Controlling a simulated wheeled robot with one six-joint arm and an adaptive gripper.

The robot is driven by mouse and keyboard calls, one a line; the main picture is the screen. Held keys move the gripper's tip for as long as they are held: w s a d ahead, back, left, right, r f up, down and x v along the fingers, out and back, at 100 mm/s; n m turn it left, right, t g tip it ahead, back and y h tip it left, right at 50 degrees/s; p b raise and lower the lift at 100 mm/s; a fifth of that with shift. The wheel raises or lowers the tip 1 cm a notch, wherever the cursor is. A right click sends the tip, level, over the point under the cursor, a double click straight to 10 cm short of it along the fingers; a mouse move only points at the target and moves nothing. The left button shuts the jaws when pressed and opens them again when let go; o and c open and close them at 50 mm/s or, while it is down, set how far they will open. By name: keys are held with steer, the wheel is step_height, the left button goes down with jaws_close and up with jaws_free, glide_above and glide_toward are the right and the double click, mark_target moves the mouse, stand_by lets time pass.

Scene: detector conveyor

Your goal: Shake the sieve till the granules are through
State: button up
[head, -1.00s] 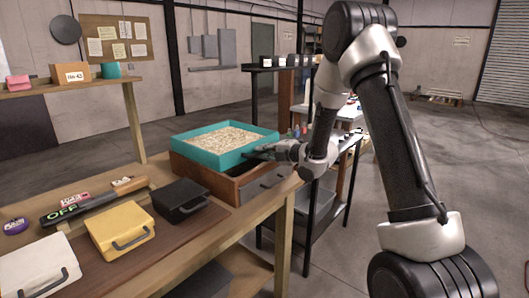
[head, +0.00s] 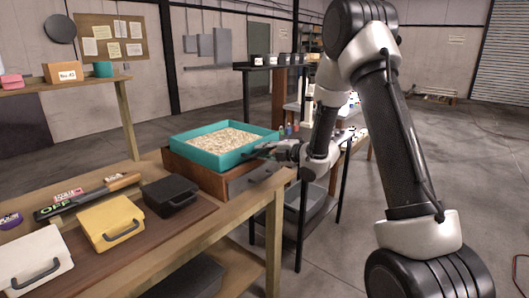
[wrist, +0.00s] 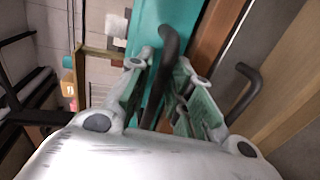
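The sieve (head: 190,158) is a teal square tray on top of a wooden box (head: 211,182) at the far end of the bench. A layer of pale granules (head: 225,139) covers its floor. Its teal wall also shows in the wrist view (wrist: 149,22). My gripper (head: 258,152) is at the sieve's right side. The mesh and the inside of the box are hidden.
The box has a grey drawer front (head: 250,178) with a dark handle (wrist: 244,92) close to my fingers. A dark shelf rack stands behind my gripper.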

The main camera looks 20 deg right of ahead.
steer(key=v, duration=1.2)
steer(key=shift+o, duration=1.4)
steer(key=w+a, duration=0.2)
steer(key=a, duration=0.1)
steer(key=shift+w+a+f, duration=0.15)
steer(key=shift+a+f, duration=0.1)
steer(key=shift+f, duration=0.15)
steer(key=x, duration=0.8)
jaws_close()
